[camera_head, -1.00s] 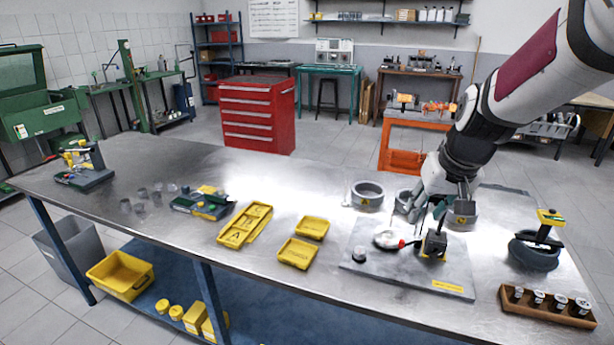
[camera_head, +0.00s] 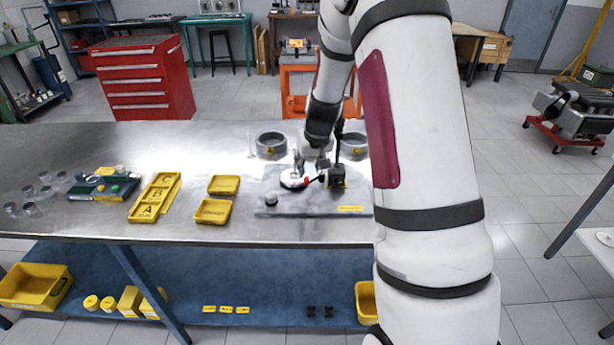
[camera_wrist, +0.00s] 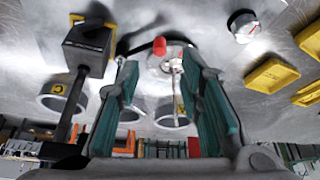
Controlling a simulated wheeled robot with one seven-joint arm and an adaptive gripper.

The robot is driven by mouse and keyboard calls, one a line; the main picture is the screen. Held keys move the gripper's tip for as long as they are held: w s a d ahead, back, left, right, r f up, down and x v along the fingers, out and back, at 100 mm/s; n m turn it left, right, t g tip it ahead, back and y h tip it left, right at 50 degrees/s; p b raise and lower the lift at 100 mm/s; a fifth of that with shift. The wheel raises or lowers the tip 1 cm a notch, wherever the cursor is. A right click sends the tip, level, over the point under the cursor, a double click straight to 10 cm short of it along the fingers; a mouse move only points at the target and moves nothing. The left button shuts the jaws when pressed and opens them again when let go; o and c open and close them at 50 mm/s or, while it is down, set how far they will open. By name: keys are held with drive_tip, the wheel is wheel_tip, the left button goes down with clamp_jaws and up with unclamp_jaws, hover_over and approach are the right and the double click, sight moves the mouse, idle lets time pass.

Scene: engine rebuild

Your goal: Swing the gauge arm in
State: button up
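The gauge stand's black base block (camera_head: 336,177) stands on the grey plate (camera_head: 290,205), with an upright post (camera_head: 338,150) beside my gripper. Its arm carries a round pale dial gauge (camera_head: 293,179) with a red tip (camera_head: 306,180). In the wrist view the block (camera_wrist: 86,50), the red tip (camera_wrist: 159,46) and the dial (camera_wrist: 168,68) show. My gripper (camera_head: 314,163) is low over the plate, near the dial and post. In the wrist view the teal fingers (camera_wrist: 163,95) are apart, with the dial and a thin stem seen between them. Contact cannot be told.
A ring (camera_head: 271,145) stands behind the plate; a small round part (camera_head: 271,199) sits at its front left. Yellow trays (camera_head: 213,211) and a lettered tray (camera_head: 155,197) lie to the left. My arm hides the bench's right end. Bare bench lies between trays and plate.

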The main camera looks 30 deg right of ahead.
sight(307, 178)
drive_tip(key=shift+x, duration=3.15)
clamp_jaws()
